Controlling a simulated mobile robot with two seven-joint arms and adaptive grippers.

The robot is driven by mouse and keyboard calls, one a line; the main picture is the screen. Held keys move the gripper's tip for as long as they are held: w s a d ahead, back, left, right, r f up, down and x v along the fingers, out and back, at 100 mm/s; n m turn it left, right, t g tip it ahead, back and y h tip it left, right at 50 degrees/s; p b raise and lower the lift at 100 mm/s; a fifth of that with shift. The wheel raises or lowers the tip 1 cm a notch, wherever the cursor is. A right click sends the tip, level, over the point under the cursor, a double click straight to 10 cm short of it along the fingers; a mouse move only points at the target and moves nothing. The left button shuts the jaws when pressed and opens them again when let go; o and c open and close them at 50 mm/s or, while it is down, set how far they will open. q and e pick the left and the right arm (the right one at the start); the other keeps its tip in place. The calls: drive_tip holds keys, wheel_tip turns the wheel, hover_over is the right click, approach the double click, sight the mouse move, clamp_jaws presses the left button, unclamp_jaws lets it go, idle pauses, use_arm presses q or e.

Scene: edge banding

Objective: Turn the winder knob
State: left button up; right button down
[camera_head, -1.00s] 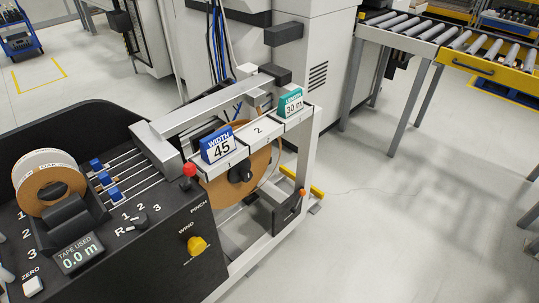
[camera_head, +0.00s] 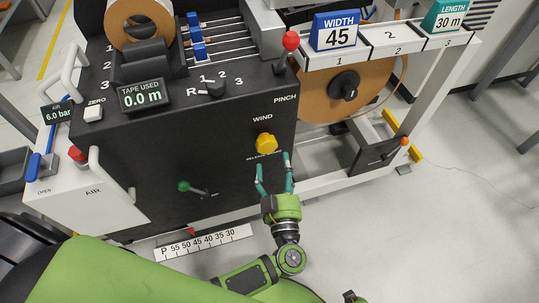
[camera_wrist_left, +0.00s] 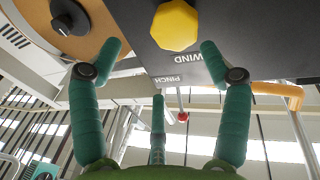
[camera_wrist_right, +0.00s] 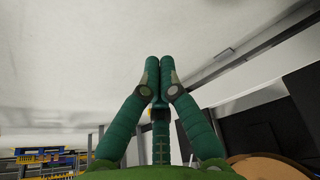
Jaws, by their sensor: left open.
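The yellow winder knob (camera_head: 265,143), labelled WIND, sits on the front of the black machine panel (camera_head: 215,135). In the left wrist view the knob (camera_wrist_left: 176,25) shows just beyond and between the open fingertips. My left gripper (camera_head: 272,163) is open and empty, just below the knob in the head view, with its fingers pointing at the panel. No contact with the knob is visible. My right gripper (camera_wrist_right: 159,62) has its fingertips together with nothing visible between them, away from the panel.
A red-topped PINCH lever (camera_head: 291,41) stands above the knob. A tape roll (camera_head: 345,88) hangs to its right, below the WIDTH 45 sign (camera_head: 335,31). A green lever (camera_head: 184,187) sits lower left. A white scale strip (camera_head: 205,243) lies below the panel.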

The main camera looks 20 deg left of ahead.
sight(267, 149)
use_arm(q)
drive_tip(key=w+a+n+g+y, duration=0.1)
drive_tip(key=w+a, duration=0.1)
drive_tip(key=w+a+g+b, duration=0.1)
drive_tip(key=w+a, duration=0.1)
drive_tip(key=w, duration=0.1)
drive_tip(key=shift+w+a+n+y, duration=0.1)
drive_tip(key=shift+a+n+y, duration=0.05)
drive_tip(key=shift+n+y, duration=0.25)
drive_tip(key=c, duration=1.2)
